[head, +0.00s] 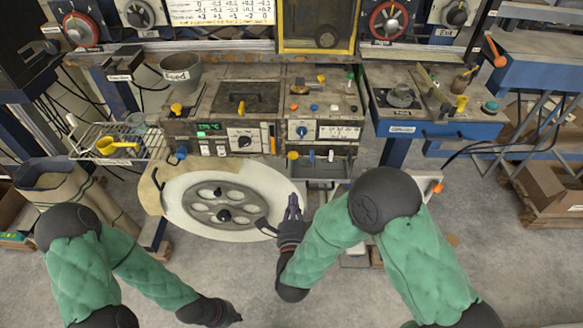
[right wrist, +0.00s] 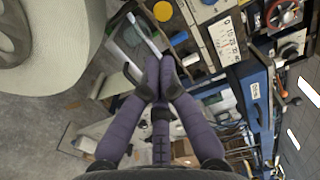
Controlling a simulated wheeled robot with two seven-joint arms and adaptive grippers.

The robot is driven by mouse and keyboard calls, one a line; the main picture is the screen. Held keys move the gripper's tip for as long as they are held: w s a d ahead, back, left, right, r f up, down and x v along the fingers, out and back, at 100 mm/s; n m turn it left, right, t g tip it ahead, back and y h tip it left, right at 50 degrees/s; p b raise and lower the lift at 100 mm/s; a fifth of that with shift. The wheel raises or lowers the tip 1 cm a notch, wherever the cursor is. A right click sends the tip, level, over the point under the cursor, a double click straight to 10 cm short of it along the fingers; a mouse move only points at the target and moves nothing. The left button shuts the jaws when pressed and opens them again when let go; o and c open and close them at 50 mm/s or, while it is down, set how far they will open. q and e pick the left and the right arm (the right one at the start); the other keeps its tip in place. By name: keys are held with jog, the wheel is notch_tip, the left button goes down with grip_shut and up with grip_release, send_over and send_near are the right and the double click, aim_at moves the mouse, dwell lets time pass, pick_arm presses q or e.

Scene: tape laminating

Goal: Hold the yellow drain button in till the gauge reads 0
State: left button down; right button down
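A yellow button (head: 293,155) sits at the left of a row of small controls low on the front of the middle console. It also shows in the right wrist view (right wrist: 162,11), beside a blue one (right wrist: 179,38). A white scale strip with numbers (head: 340,131), likely the gauge, is above it; it also shows in the right wrist view (right wrist: 227,42), its reading too small to tell. My right gripper (head: 293,200) points up below the button, apart from it, fingertips together and empty. My left gripper (head: 228,317) is low at the front, its fingers unclear.
A large pale roll (head: 262,190) with a grey hub (head: 222,204) lies left of my right gripper. A small metal tray (head: 320,168) is under the row of controls. A blue bench (head: 440,130) stands to the right; a wire basket with a yellow scoop (head: 118,146) is left.

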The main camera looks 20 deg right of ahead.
aim_at(294, 157)
jog(key=b+x, duration=0.3)
jog(key=x, duration=1.1)
jog(key=shift+b+x, duration=0.85)
jog(key=shift+b, duration=0.05)
jog(key=shift+d+r, duration=0.15)
dwell(2.7)
